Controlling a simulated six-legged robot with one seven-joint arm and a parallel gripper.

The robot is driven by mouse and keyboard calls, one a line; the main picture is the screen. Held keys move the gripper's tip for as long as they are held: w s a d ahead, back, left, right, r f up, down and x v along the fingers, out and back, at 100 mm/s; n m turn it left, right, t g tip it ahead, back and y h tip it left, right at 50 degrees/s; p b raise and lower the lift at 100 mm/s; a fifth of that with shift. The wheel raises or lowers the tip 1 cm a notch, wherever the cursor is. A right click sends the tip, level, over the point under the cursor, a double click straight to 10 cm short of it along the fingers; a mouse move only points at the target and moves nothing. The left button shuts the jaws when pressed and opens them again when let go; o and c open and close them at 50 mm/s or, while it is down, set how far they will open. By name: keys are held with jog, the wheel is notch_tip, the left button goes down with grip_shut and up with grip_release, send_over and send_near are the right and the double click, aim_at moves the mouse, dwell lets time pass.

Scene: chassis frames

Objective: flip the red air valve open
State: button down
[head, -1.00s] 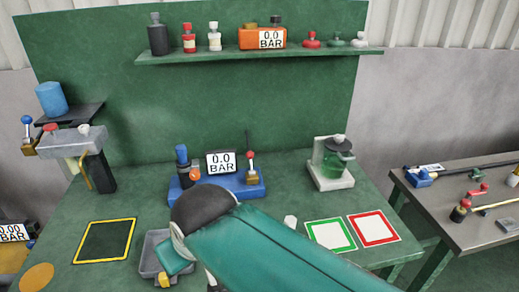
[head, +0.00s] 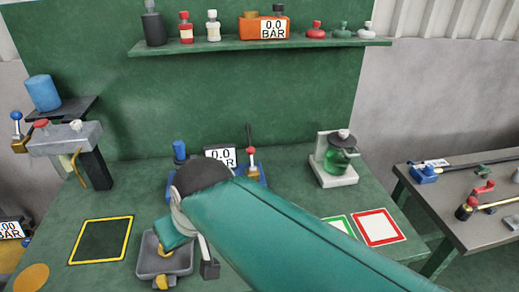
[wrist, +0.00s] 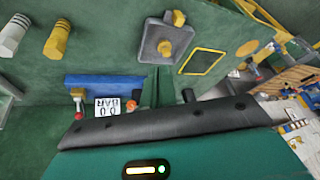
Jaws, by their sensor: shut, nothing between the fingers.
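A red-knobbed lever valve (head: 252,160) with a brass body stands at the right end of the blue base (head: 262,177), with its red knob on top. It also shows in the wrist view (wrist: 78,98), at the left end of the blue base (wrist: 120,80). The pressure display (head: 221,155) beside it reads 0.0 BAR, partly hidden by my arm. My arm hides the front of the base.
A grey tray (head: 148,262) with a yellow-handled part sits left of my gripper. A green flask stand (head: 336,176) is at the right. A red-framed square (head: 378,227) and a yellow-framed dark square (head: 101,242) mark the table. A shelf (head: 300,43) runs along the back.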

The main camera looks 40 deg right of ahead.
jog(key=w+d+f+m+t+y, duration=0.1)
jog(key=w+d+f+m+y, duration=0.15)
jog(key=w+d+m, duration=0.4)
jog(key=w+d+f+m+t+y, duration=0.1)
jog(key=w+d+m+t+y, duration=0.2)
jog(key=w+d, duration=0.65)
jog(key=s+d+f+m+t+h, duration=0.1)
jog(key=d+f+m+t, duration=0.1)
jog(key=d, duration=0.7)
jog(key=s+d+f+m+t+h, duration=0.1)
jog(key=d+m, duration=0.3)
jog(key=d, duration=0.6)
jog(key=s+d+f+m+t+h, duration=0.1)
jog(key=d+f+m+t+h, duration=0.1)
jog(key=d, duration=0.7)
jog(key=shift+d+f+m+t+h, duration=0.2)
jog(key=shift+f+m+t+h, duration=0.1)
jog(key=shift+f+m+h, duration=0.2)
